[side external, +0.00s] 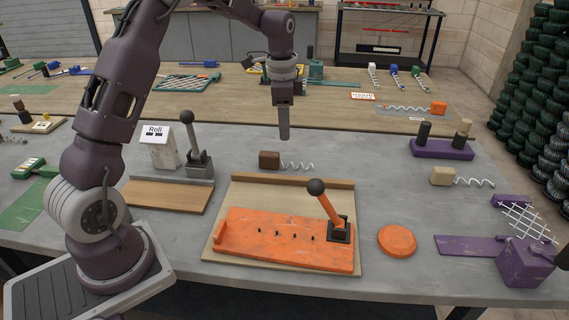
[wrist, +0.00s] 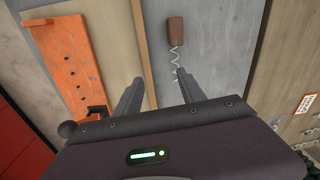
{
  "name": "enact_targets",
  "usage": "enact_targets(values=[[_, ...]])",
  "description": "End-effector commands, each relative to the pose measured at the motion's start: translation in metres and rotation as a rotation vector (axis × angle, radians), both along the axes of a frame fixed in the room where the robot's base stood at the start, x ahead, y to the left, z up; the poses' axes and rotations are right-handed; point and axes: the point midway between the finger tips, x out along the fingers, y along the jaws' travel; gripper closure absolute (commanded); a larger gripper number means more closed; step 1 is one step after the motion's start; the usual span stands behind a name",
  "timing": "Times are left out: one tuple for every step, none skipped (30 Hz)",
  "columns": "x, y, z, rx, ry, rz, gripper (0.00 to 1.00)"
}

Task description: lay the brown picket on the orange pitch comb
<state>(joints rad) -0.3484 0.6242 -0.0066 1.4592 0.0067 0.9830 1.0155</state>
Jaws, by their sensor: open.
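The brown picket is a brown block (side external: 269,160) with a pale wavy wire running to its right, lying on the grey table behind the comb's board. In the wrist view the picket (wrist: 175,30) lies ahead, its wire reaching back toward my right finger. The orange pitch comb (side external: 285,255) is a worn orange plate with several small dark pegs or holes and a black-knobbed lever at its right end. It also shows at the left of the wrist view (wrist: 72,62). My gripper (side external: 284,138) is open and empty, above the table near the picket's wire.
The comb lies on a wooden board (side external: 290,182) with a raised back strip. Left stand a grey lever press (side external: 199,160) and a "Roll" box (side external: 160,150). Right are an orange disc (side external: 397,240), a tan block with wire (side external: 442,177) and purple fixtures (side external: 527,262).

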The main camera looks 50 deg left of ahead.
Motion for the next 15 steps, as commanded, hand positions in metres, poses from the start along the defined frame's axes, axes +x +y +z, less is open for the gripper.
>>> enact_targets(values=[[0.009,0.015,-0.027,-0.008,0.030,-0.033,0.53],[0.013,0.021,-0.040,-0.011,0.042,-0.056,0.53],[0.017,0.029,-0.053,-0.016,0.054,-0.081,0.53],[0.019,0.033,-0.062,-0.018,0.060,-0.095,0.53],[0.021,0.036,-0.068,-0.019,0.065,-0.108,0.53],[0.022,0.038,-0.074,-0.022,0.070,-0.118,0.53],[0.022,0.040,-0.078,-0.023,0.072,-0.123,0.53],[0.022,0.040,-0.082,-0.024,0.074,-0.126,0.53],[0.023,0.040,-0.087,-0.024,0.075,-0.127,0.53],[0.023,0.040,-0.091,-0.024,0.075,-0.127,0.53],[0.023,0.040,-0.095,-0.024,0.075,-0.127,0.53],[0.024,0.040,-0.102,-0.025,0.075,-0.127,0.53],[0.026,0.040,-0.106,-0.024,0.075,-0.127,0.53],[0.028,0.040,-0.112,-0.024,0.075,-0.127,0.53],[0.030,0.040,-0.120,-0.024,0.075,-0.127,0.53]])
